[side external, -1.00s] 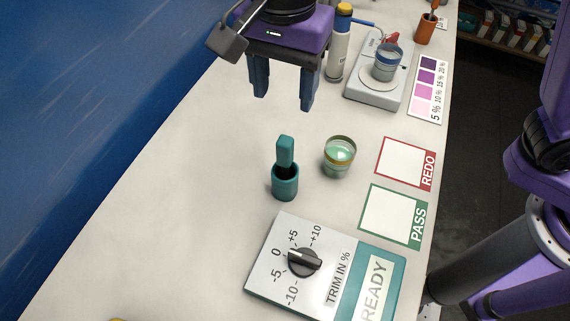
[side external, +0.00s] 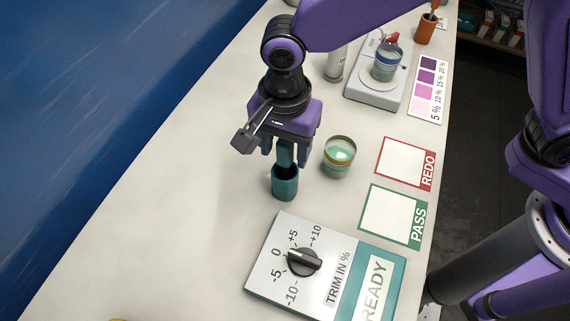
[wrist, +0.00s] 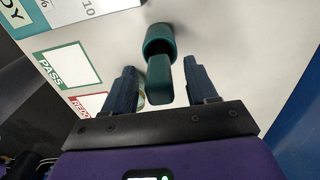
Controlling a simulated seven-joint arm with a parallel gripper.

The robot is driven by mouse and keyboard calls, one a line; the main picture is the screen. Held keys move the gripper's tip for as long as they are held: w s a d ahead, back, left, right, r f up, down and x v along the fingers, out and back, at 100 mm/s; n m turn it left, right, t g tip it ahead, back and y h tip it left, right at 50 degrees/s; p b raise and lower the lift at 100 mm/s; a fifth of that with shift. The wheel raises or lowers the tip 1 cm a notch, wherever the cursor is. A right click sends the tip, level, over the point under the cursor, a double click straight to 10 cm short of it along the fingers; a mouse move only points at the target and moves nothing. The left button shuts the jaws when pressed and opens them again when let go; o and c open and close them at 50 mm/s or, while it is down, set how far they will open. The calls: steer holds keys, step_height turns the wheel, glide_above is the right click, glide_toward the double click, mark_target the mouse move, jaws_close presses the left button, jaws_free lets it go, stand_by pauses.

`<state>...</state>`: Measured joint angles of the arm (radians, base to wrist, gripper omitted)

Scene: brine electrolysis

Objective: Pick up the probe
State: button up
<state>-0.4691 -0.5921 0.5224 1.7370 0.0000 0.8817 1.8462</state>
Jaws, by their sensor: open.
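The probe (side external: 286,153) is a teal flat-sided handle standing upright in a dark teal cup-shaped holder (side external: 285,184). My gripper (side external: 285,156) is lowered over it, with its fingers on either side of the handle. In the wrist view the probe (wrist: 160,80) lies between my two open fingers (wrist: 163,85), with a gap on each side. The holder (wrist: 159,40) shows just beyond the fingertips. The probe's lower end is hidden inside the holder.
A glass jar of green liquid (side external: 339,156) stands close to the right of the holder. A trim dial box (side external: 325,262) lies in front. REDO (side external: 405,163) and PASS (side external: 392,214) cards lie to the right. A scale (side external: 376,93) stands behind. The table at left is clear.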

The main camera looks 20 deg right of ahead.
mark_target(285, 167)
steer(key=shift+f, duration=1.7)
steer(key=c, duration=1)
steer(key=shift+c, duration=0.3)
steer(key=shift+r, duration=0.15)
